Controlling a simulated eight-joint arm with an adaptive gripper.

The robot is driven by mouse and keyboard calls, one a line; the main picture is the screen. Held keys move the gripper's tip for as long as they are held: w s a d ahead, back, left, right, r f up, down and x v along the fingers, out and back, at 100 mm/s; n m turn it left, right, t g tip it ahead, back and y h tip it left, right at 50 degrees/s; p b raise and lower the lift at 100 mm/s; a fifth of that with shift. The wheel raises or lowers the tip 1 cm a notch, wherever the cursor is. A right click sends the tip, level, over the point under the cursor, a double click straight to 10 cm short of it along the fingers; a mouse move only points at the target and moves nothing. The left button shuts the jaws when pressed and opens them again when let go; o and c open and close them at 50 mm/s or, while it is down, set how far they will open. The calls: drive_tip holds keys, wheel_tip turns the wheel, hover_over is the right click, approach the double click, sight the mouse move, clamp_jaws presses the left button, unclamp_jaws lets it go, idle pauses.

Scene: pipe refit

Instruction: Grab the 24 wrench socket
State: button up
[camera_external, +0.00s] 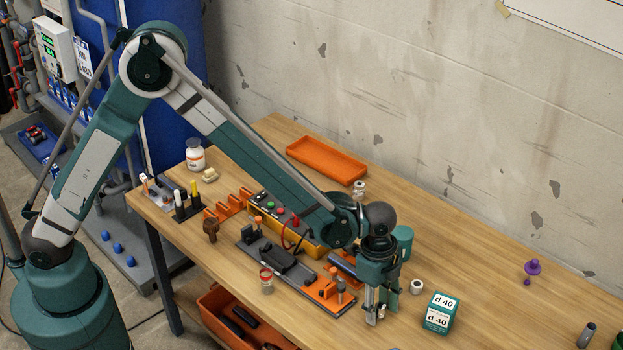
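My gripper (376,312) points down over the front part of the wooden table, just right of the orange holder (328,288). Its silvery fingers are small here, and I cannot tell whether they are open or shut. Small socket-like pieces stand on the table: a pale ring-shaped one (417,287) just right of my gripper, a silvery one (359,188) near the orange tray, and a grey cylinder (586,335) at the lower right. No number 24 is readable on any of them, so I cannot tell which is the 24 wrench socket.
A green "d 40" box (440,313) stands right of my gripper. A dark tool board (285,262) and a yellow box with buttons (268,212) lie to the left. An orange tray (326,160) lies near the wall. The table's right middle is mostly clear, with a purple piece (533,267).

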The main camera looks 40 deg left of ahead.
sight(380, 306)
drive_tip(key=shift+c, duration=0.7)
drive_tip(key=c, duration=0.9)
drive_tip(key=shift+r, duration=0.15)
drive_tip(key=shift+r+p, duration=0.75)
drive_tip(key=shift+r, duration=4.15)
